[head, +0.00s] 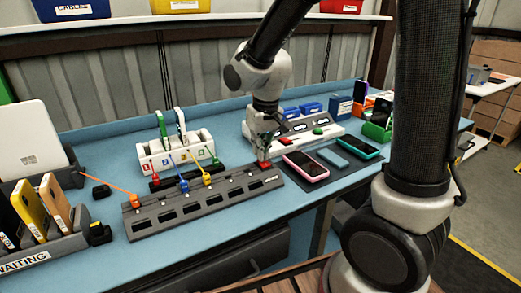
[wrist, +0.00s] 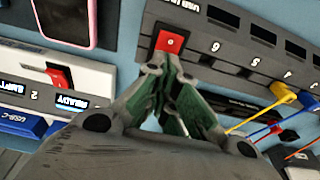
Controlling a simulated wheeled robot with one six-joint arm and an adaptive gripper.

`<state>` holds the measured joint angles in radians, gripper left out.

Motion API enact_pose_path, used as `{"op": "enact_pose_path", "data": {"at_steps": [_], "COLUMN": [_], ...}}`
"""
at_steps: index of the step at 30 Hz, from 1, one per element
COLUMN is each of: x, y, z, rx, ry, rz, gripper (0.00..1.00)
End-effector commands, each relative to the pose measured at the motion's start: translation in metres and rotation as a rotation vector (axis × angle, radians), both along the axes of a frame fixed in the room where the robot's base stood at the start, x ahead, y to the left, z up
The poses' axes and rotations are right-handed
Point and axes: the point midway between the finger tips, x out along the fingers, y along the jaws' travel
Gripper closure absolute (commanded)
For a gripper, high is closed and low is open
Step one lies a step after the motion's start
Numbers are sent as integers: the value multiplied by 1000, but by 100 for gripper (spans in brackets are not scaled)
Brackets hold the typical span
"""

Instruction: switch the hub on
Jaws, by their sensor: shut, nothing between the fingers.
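The hub (head: 205,203) is a long dark grey strip with a row of slots, lying along the front of the blue bench. Its red switch (wrist: 171,42), bearing a small white mark, is at one end in the wrist view, the right end in the head view. My gripper (head: 264,148) points down over that end. In the wrist view my gripper (wrist: 172,68) is shut and empty, its tips close beside the switch. I cannot tell whether they touch it. The switch's lower edge is close to the fingers.
Orange, blue and yellow cables (head: 207,178) run to the hub's back side. A pink-edged phone (head: 307,166) lies right of it. A white unit with red switches (head: 325,131) stands behind. A white rack (head: 172,152) and a box of phones (head: 40,240) are left.

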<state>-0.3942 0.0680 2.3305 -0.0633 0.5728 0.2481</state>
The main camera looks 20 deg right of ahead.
Motion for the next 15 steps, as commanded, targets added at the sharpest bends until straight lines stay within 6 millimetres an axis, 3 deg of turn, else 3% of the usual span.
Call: {"op": "enact_pose_path", "data": {"at_steps": [15], "x": [5], "y": [1], "z": [-12], "rx": [-31], "ry": [154], "rz": [-1], "gripper": [100]}}
